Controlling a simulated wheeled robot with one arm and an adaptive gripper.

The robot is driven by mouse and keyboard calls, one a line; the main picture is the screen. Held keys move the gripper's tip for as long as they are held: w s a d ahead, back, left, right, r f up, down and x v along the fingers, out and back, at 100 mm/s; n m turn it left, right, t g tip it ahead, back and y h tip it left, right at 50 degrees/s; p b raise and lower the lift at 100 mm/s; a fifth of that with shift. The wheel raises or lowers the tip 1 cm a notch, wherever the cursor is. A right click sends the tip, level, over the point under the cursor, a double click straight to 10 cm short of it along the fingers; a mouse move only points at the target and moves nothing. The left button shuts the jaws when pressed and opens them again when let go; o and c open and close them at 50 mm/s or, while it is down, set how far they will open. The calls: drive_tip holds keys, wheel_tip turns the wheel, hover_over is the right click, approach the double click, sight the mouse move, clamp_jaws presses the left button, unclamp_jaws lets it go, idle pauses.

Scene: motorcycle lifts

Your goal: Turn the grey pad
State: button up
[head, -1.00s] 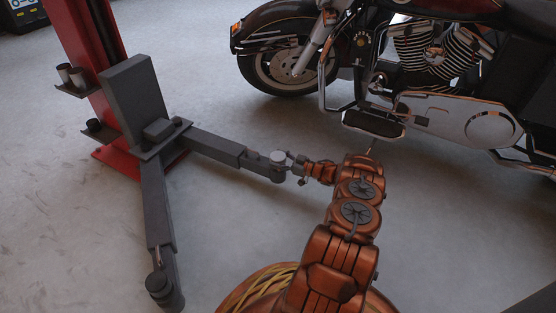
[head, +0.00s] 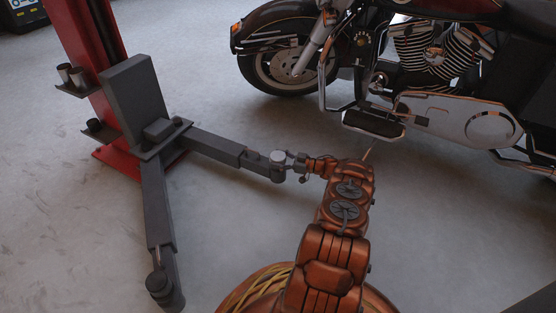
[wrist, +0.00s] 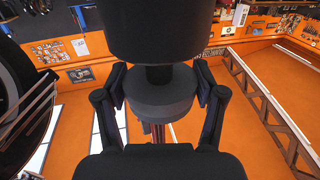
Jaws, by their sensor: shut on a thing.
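The grey pad (head: 277,156) is a small round disc at the free end of the lift's right-hand dark arm (head: 213,147). In the wrist view it is a thick grey disc (wrist: 162,101) beneath a wide dark cylinder, joined by a short neck. My gripper (head: 287,161) reaches it from the right in the head view and is shut on it. In the wrist view one finger (wrist: 162,92) pair closes on the disc from either side. The fingers' exact contact faces are partly hidden.
The red lift post (head: 84,60) stands at left, with a second dark arm (head: 158,205) pointing forward. A motorcycle (head: 430,70) stands at the back right, its footboard (head: 374,122) close behind my arm. Grey floor between the lift arms is clear.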

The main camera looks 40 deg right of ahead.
drive_tip(key=shift+a+f, duration=0.1)
drive_tip(key=shift+f, duration=0.1)
drive_tip(key=o, duration=1.2)
drive_tip(key=shift+r, duration=0.1)
drive_tip(key=shift+c, duration=0.2)
drive_tip(key=v, duration=1.2)
drive_tip(key=shift+w+r, duration=0.1)
